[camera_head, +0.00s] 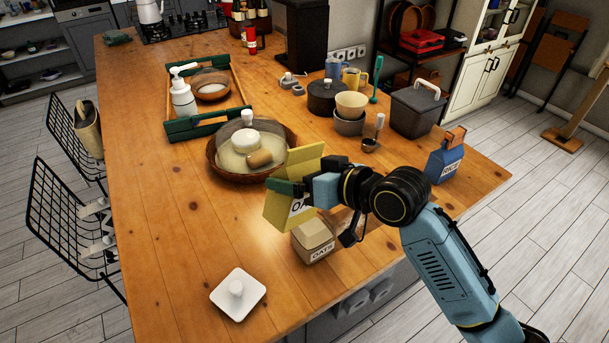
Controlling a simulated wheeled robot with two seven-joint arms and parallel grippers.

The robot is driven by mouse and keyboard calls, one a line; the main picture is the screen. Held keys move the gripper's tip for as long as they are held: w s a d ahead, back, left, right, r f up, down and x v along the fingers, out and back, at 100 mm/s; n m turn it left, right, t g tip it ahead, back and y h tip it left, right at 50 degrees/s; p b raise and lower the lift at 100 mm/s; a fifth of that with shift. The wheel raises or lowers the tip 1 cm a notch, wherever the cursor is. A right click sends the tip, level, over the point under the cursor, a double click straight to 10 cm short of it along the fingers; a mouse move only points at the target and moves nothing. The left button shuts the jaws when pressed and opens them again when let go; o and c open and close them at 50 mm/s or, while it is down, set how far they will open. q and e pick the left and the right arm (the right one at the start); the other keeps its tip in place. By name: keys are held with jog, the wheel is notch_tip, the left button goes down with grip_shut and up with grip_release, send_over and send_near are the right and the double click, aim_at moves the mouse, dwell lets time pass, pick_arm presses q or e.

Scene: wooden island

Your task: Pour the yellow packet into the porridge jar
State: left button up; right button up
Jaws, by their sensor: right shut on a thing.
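The yellow packet (281,210) is held by my right gripper (309,190), which is shut on it. The packet is tilted, with open flaps at its upper right, a green patch and a partly covered label starting "OA". The porridge jar (313,243), a squat beige container labelled "OATS", stands on the island just below and to the right of the packet. The packet and gripper partly overlap the view above it, and its inside is hard to make out. A white square lid with a knob (238,293) lies on the wood left of the jar. My left gripper is out of view.
A round wooden tray (213,164) with a white-topped jar and a cork stands behind the packet. A blue carton (446,160) stands near the right edge. Bowls (351,105), a dark pot (327,98) and a grey bin (415,112) stand farther back. The wood at left is clear.

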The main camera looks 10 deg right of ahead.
aim_at(306, 214)
jog(key=shift+s+a+f+b, duration=0.1)
jog(key=shift+a+f+b, duration=0.1)
jog(key=shift+f+b, duration=0.15)
jog(key=shift+a+f+m+y, duration=0.1)
jog(key=shift+m+y, duration=0.2)
jog(key=shift+m, duration=0.1)
jog(key=m+b, duration=0.1)
jog(key=a+f+m+y+b, duration=0.1)
jog(key=b, duration=0.1)
jog(key=shift+s+f+m+g+y, duration=0.15)
jog(key=shift+s+m+g+y, duration=0.15)
jog(key=shift+s, duration=0.1)
jog(key=m+b, duration=0.1)
jog(key=f+m+y+b, duration=0.1)
jog(key=f+b, duration=0.1)
jog(key=b, duration=0.1)
jog(key=shift+s+a+m+y, duration=0.25)
jog(key=shift+a+m+y, duration=0.05)
jog(key=shift+a+m, duration=0.1)
jog(key=shift+f+m+y, duration=0.4)
jog(key=shift+f+m, duration=0.25)
jog(key=shift+m, duration=0.15)
jog(key=shift+s, duration=0.1)
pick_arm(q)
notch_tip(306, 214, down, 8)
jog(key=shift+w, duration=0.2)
